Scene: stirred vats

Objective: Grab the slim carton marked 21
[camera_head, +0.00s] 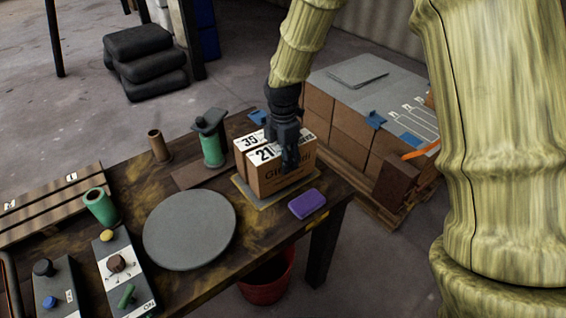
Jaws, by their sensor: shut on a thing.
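The slim brown carton marked 21 (269,179) stands upright on a flat tan mat (243,191) near the table's right end. A similar carton marked 39 (241,150) stands right behind it, close against it or nearly so. My gripper (288,152) comes down from above at the right part of the cartons. One dark finger lies over the printed front face of the carton marked 21. The other finger is hidden behind the gripper and cartons. The gripper is shut on the carton marked 21, which still appears to rest on the mat.
A purple block (307,204) lies just in front of the cartons. A green spool-like post (212,148) stands to their left, and a grey round plate (190,230) lies front left. Control boxes (122,272) fill the near left. Stacked large cartons (354,124) stand beyond the table.

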